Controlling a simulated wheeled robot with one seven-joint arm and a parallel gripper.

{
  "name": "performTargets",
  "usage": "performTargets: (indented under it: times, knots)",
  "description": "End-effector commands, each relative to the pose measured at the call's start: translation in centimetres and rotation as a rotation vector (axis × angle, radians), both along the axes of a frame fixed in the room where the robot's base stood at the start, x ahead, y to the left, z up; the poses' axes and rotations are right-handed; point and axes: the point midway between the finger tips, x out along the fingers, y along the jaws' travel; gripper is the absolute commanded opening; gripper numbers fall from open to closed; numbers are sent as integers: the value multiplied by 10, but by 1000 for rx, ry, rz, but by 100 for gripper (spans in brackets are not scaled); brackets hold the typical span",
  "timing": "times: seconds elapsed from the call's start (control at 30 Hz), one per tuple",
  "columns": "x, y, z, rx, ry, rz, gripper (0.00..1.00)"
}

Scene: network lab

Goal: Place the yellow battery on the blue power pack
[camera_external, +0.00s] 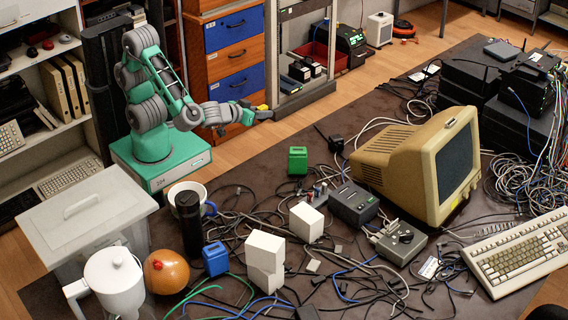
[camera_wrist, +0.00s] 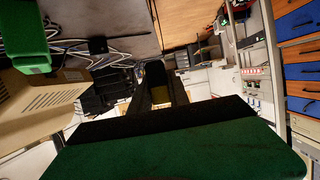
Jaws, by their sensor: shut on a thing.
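My gripper (camera_external: 262,113) is up in the air above the far left side of the table, level and pointing right. It is shut on the yellow battery (camera_external: 262,107), which shows only as a small yellow patch at the fingertips. In the wrist view the dark fingers (camera_wrist: 159,88) close on it, and it is mostly hidden there. The blue power pack (camera_external: 215,259) stands upright on the table near the front left, well below and in front of my gripper. I do not see it in the wrist view.
A green pack (camera_external: 297,160) stands on the table. White boxes (camera_external: 265,252), an orange ball (camera_external: 166,271), a white jug (camera_external: 113,284) and a dark cylinder (camera_external: 188,222) surround the blue pack. Loose cables cover much of the table. A beige monitor (camera_external: 400,165) stands right of centre.

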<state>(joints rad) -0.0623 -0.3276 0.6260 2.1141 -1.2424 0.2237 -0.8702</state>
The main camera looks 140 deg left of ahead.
Motion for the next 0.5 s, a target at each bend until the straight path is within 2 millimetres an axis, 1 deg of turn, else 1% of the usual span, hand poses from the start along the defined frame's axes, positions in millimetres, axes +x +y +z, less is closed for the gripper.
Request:
performTargets:
  times: [0.07,0.1,0.17,0.2,0.27,0.3,0.37,0.4,0.47,0.5]
  knots:
    - [26,-1,-7,0,1,-128,0]
    - [41,-4,-13,0,1,-202,0]
    - [65,-12,-22,-1,2,-319,0]
    - [82,-19,-28,-1,1,-400,0]
    - [105,-36,-31,0,1,-516,0]
    - [121,-50,-30,1,-1,-590,0]
    - [141,-74,-27,1,-2,-692,0]
    - [154,-92,-25,1,-2,-757,0]
    - [170,-122,-19,1,-2,-848,0]
    - [179,-143,-14,1,-2,-906,0]
